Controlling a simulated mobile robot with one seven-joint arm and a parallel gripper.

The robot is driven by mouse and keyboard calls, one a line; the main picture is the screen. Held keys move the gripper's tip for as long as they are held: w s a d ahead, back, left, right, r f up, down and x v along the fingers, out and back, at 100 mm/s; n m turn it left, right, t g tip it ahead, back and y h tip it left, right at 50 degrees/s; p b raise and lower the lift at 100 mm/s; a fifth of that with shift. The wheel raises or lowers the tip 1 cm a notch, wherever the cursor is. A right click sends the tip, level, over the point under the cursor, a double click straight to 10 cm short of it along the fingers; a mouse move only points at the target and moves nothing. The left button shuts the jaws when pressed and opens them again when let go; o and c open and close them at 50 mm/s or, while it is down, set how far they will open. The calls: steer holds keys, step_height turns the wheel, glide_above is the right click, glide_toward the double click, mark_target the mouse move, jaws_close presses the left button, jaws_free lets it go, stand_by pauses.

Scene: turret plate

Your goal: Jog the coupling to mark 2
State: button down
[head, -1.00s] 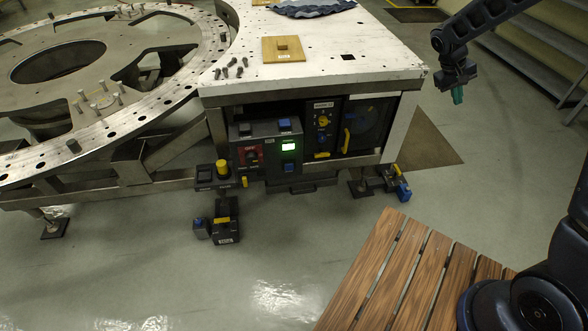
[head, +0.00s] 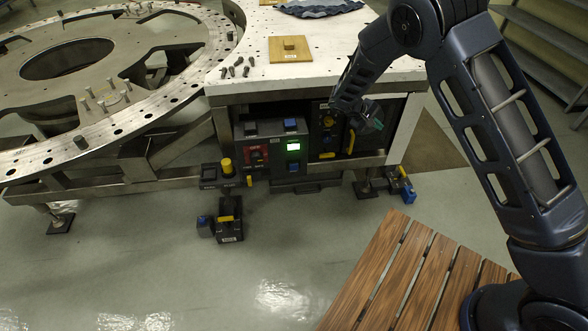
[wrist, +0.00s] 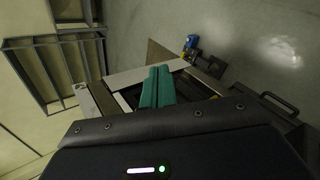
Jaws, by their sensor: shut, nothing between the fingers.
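The turret plate (head: 150,122), a large pale metal ring with holes and pegs, fills the left of the head view. I cannot tell which part is the coupling, and no mark 2 is readable. A dark control box (head: 271,150) with a lit green screen (head: 293,147), blue buttons and a red-plated switch (head: 257,155) sits under the table. My gripper (head: 377,123) is shut and empty, in front of the bay's right part. Its teal fingers (wrist: 157,86) lie together in the wrist view.
The table top (head: 345,70) carries a wooden block plate (head: 291,57), bolts and a dark cloth. A yellow-topped button box (head: 227,172) and a foot pedal unit (head: 229,222) stand in front. A slatted wooden platform (head: 420,270) is at lower right. Open floor lies between.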

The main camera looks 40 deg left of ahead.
mark_target(296, 168)
steer(key=s+a+f+n+t+y, duration=0.2)
steer(key=s+a+f+n, duration=0.1)
steer(key=s+a+f, duration=0.3)
steer(key=s+a+f+n+t+y, duration=0.2)
steer(key=s+a+f, duration=0.5)
steer(key=s+f, duration=0.4)
steer(key=s+a+f+n+t+y, duration=0.2)
steer(key=s+a+f+n+t, duration=0.2)
steer(key=s+f, duration=0.4)
step_height(296, 168, down, 4)
steer(key=shift+s+a+f+n+y, duration=0.15)
steer(key=shift+a+n+y, duration=0.25)
steer(key=shift+a+n, duration=0.6)
steer(key=shift+a, duration=0.2)
steer(key=w+a, duration=0.6)
steer(key=shift+w, duration=0.15)
steer(key=shift+w+a, duration=0.75)
steer(key=shift+a, duration=0.05)
stand_by(1.5)
stand_by(0.4)
steer(key=shift+s+d, duration=0.75)
